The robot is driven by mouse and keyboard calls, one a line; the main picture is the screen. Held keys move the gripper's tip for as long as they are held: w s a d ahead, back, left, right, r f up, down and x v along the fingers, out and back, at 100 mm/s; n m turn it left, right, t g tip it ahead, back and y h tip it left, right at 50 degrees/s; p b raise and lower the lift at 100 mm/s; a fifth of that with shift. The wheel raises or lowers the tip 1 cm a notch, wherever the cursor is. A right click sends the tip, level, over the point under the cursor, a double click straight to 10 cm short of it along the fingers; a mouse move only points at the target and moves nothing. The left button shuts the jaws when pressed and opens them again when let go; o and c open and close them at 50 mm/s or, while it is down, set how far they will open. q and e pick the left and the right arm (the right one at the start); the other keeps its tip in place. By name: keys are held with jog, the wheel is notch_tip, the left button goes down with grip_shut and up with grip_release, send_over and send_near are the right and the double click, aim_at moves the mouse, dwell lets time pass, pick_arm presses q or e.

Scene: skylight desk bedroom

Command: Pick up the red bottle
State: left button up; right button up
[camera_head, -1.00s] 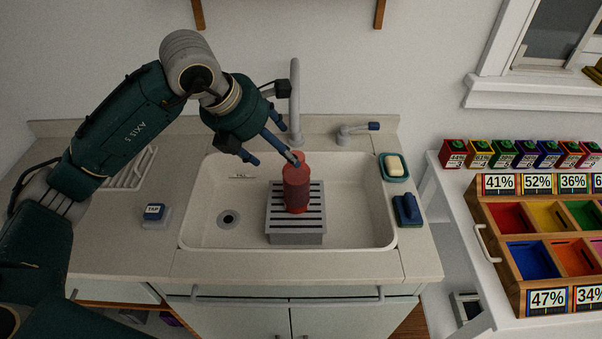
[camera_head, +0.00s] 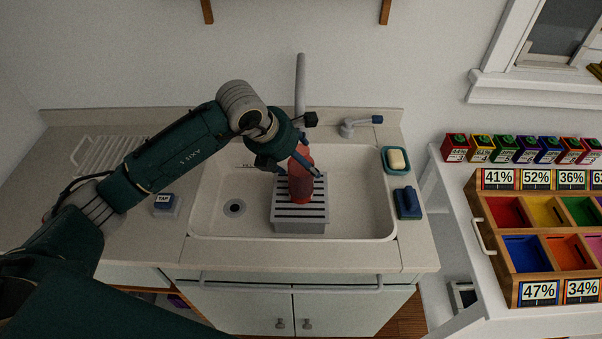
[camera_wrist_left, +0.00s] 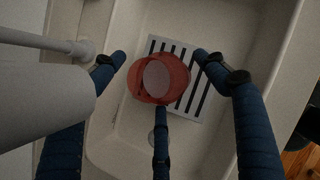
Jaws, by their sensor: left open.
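The red bottle (camera_head: 301,182) stands on a grey slatted rack (camera_head: 300,226) in the sink, in the head view. In the left wrist view the bottle (camera_wrist_left: 158,79) is seen from above, with the slatted rack (camera_wrist_left: 196,100) under it. My left gripper (camera_head: 298,172) is open at the upper part of the bottle. Its blue fingers (camera_wrist_left: 160,75) spread around the bottle in the wrist view, two at the sides and one at the bottom of the picture. Whether any finger touches the bottle I cannot tell. My right gripper is not in view.
The sink basin (camera_head: 364,205) surrounds the rack. The grey faucet (camera_head: 300,85) rises just behind my gripper. A soap dish (camera_head: 396,160) and a blue sponge-like block (camera_head: 407,203) lie on the right rim. A white table with a coloured compartment box (camera_head: 480,215) stands farther right.

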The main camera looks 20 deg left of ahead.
pick_arm(q)
jog(key=c, duration=1.7)
jog(key=shift+r, duration=0.1)
grip_shut()
